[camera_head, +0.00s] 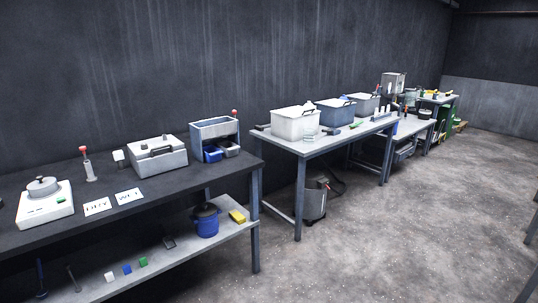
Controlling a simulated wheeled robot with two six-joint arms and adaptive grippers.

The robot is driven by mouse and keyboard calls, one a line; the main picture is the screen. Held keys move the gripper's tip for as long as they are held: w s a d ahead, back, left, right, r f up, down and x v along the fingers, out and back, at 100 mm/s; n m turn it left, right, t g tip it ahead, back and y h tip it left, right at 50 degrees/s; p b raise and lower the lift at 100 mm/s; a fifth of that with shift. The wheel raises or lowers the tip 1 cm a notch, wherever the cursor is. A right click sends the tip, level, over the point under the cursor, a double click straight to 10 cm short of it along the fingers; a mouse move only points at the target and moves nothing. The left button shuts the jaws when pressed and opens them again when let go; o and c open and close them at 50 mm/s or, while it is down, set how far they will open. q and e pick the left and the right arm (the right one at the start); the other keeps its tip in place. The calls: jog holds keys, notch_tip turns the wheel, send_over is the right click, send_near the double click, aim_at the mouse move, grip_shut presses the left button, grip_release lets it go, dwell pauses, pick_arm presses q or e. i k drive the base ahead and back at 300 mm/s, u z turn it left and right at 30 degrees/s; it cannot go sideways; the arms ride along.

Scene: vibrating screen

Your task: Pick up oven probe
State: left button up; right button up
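I cannot tell for certain which item is the oven probe. A small upright holder with a thin rod and a dark red top (88,167) stands at the back of the dark bench (140,222), left of a pale grey lidded box (158,157). A small white square piece on a short stand (118,155) is beside the box. Another red-tipped thing (235,114) shows at the top right of a blue-grey open rack (215,130). Neither of my grippers is in view.
A white scale-like device with a pot (44,200) and cards marked DRY (97,206) and WET (129,196) lie on the bench. A blue bucket (206,222) stands on the lower shelf. Another table (325,141) holds large bins. The floor (370,230) at right is clear.

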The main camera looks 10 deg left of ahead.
aim_at(118, 156)
jog(key=u, duration=0.45)
jog(key=i, duration=1.5)
jog(key=u, duration=0.5)
